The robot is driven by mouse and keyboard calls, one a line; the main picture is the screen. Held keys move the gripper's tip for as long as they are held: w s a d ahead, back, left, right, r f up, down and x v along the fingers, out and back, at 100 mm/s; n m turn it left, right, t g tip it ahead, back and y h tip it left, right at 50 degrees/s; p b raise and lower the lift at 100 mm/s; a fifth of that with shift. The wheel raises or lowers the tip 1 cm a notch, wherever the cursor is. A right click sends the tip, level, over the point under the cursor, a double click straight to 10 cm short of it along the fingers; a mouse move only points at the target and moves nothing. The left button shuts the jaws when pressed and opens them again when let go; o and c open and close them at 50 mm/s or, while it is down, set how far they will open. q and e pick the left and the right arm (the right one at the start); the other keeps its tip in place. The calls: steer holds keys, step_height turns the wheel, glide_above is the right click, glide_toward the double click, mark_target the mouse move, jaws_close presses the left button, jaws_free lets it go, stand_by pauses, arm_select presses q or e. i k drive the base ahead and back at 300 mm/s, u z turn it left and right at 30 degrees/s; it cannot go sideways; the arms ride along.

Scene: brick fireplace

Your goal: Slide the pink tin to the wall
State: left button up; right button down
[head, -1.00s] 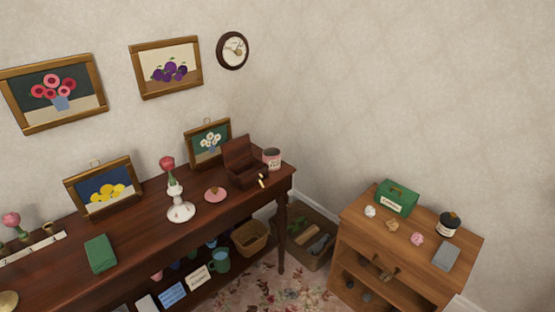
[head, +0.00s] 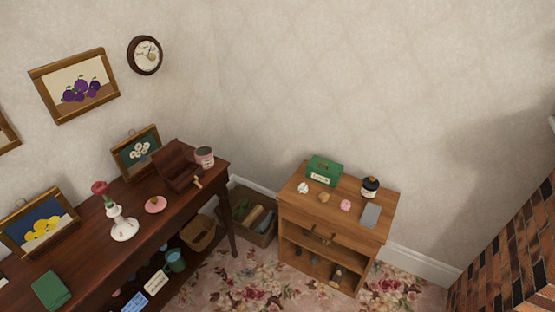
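A small tin (head: 204,157) with a pink and pale side and a dark top stands upright at the far right end of the dark wooden table (head: 85,262). It is close to the right of an open brown box (head: 178,165). The papered wall (head: 185,95) rises behind the table; I cannot tell how wide the gap between tin and wall is. Neither of my grippers is in view.
On the table are a pink dish (head: 155,204), a white vase (head: 123,228), a green book (head: 51,290) and framed pictures. A wooden shelf cabinet (head: 335,218) stands right, past a crate (head: 253,217). Brickwork (head: 510,250) is far right. Carpet shows between.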

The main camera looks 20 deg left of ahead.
mark_target(205, 158)
steer(key=z, duration=0.2)
steer(key=i, duration=1.65)
steer(key=u, duration=3.35)
